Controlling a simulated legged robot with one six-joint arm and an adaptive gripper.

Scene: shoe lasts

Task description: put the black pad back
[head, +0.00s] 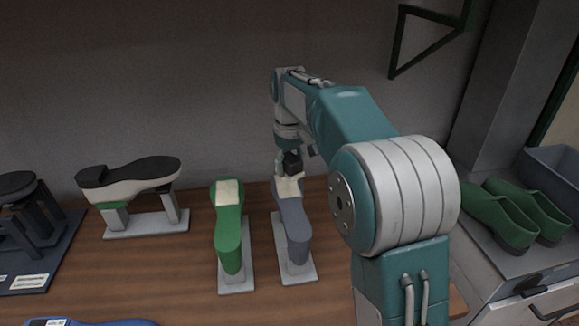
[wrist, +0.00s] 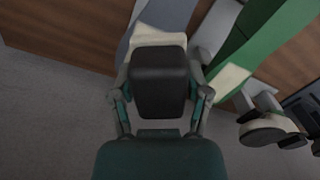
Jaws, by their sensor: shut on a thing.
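My gripper (head: 291,170) is shut on a black pad (head: 292,161), a small dark block with rounded corners. In the wrist view the black pad (wrist: 158,82) sits between the two fingers (wrist: 158,92). The pad is at the far end of the grey shoe last (head: 293,220), over its cream patch (head: 287,188). The cream patch also shows just beyond the pad in the wrist view (wrist: 158,36). I cannot tell whether pad and patch touch.
A green last (head: 228,225) with a cream patch stands just left of the grey one. A black-soled shoe (head: 135,180) lies sole-up on a stand further left. A dark rack (head: 45,235) is at far left. Green shoes (head: 505,213) lie on the right. Bare wood separates the stands.

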